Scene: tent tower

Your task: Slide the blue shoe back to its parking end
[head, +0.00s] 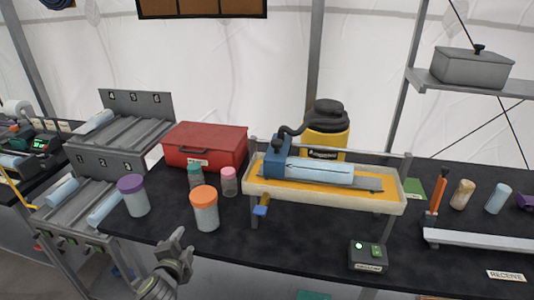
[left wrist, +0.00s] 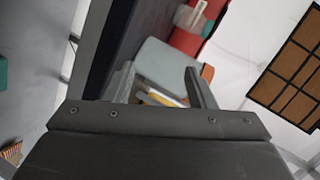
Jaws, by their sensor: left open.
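The blue shoe (head: 278,156) stands at the left end of a cream tray-like fixture (head: 372,203) on the dark table. It has a dark crank-like handle on top. A pale blue cylinder (head: 320,170) lies just right of the shoe, on a grey plate over an orange bed. My left gripper (head: 182,250) is open in front of the table's front left edge, well apart from the shoe. My right gripper is not in view.
A purple-lidded jar (head: 133,197), an orange-lidded jar (head: 205,211) and two small bottles stand left of the fixture. A red case (head: 204,147) is behind them. A switch box (head: 367,256) sits at the front. Roller racks (head: 120,135) stand at left.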

